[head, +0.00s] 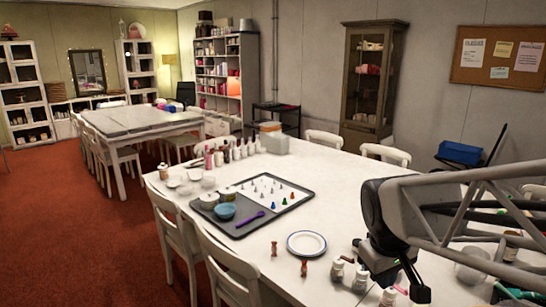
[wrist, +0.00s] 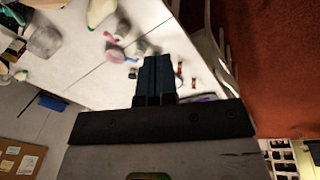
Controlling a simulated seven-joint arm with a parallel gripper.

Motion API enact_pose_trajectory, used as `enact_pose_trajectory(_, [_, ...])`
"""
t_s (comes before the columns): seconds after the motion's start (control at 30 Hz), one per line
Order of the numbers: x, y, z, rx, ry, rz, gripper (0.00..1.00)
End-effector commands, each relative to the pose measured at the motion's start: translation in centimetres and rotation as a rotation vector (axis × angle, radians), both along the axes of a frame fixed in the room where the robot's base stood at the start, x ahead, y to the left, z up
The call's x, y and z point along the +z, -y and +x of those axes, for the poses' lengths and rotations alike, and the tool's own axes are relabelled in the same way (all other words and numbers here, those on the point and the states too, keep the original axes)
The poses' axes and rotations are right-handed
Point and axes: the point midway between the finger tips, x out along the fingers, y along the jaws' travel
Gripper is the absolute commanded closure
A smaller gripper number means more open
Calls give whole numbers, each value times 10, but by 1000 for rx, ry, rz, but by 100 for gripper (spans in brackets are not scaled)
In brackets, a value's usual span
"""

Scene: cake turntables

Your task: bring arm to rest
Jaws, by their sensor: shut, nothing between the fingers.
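My gripper (head: 420,292) is at the lower right of the head view, over the near right part of the white table (head: 350,205). In the wrist view my gripper (wrist: 154,60) shows its dark fingers pressed together, with nothing between them. Small bottles (head: 337,269) stand close to it on the left in the head view. My arm hides part of the table's right side.
A dark tray (head: 240,234) with small cones, a blue bowl (head: 224,211) and a purple spoon (head: 250,219) lies mid-table. A white plate (head: 306,244) and small orange figures (head: 304,267) are nearer. White chairs (head: 225,262) line the table's left edge.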

Motion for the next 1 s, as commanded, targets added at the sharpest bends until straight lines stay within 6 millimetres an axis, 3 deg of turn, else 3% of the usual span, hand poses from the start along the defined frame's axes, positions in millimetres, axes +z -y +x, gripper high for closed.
enact_pose_trajectory(0.2, [6,-15,-50,-141,61,69,100])
enact_pose_trajectory(0.43, [5,-26,-90,-260,102,133,100])
enact_pose_trajectory(0.63, [3,-30,-103,-306,116,159,100])
enact_pose_trajectory(0.93, [3,-31,-105,-311,117,162,100])
enact_pose_trajectory(1.0, [3,-31,-105,-311,117,162,89])
